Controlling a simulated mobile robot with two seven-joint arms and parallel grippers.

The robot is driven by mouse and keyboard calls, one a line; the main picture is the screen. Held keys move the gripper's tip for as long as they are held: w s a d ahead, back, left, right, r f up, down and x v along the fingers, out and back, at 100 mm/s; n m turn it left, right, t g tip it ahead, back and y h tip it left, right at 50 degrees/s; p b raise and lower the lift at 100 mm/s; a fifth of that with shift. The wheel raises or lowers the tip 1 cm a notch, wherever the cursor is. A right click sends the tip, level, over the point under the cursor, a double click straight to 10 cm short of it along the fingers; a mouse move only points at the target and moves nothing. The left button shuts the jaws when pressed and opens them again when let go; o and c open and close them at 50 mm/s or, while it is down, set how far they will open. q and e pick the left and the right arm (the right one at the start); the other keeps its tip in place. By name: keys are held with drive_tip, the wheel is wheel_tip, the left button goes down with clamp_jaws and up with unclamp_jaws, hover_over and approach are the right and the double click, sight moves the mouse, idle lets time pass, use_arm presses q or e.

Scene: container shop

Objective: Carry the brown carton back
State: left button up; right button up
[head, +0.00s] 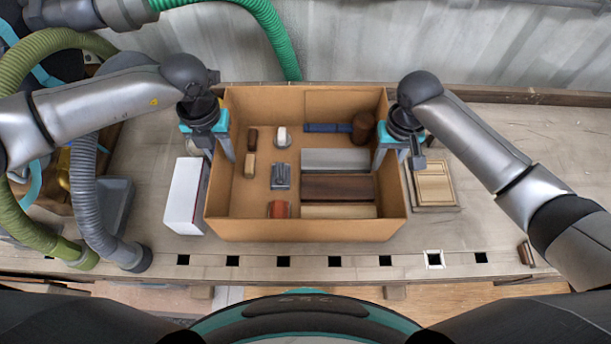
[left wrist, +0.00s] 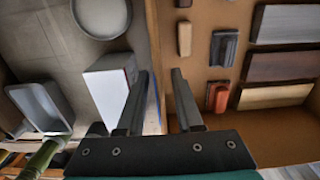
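The brown carton (head: 305,230) is open at the top and stands on the workbench in the middle of the head view. Its inner side fills the right of the left wrist view (left wrist: 270,128). My left gripper (head: 219,156) is at the carton's left wall, with one finger outside and one inside. In the left wrist view its fingers (left wrist: 160,82) stand apart with the wall's edge between them. My right gripper (head: 397,160) is at the right wall, fingers spread, one on each side. Whether any finger touches a wall is unclear.
The carton holds several blocks and tools, including a dark brown block (head: 338,187) and a blue-handled mallet (head: 362,128). A white box (head: 186,196) stands close to its left. A wooden tray (head: 434,186) lies to its right. Hoses and a grey bin (head: 115,207) are further left.

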use_arm(q)
wheel_tip(320, 180, up, 12)
use_arm(e)
wheel_tip(320, 180, up, 12)
idle(0.9)
idle(0.4)
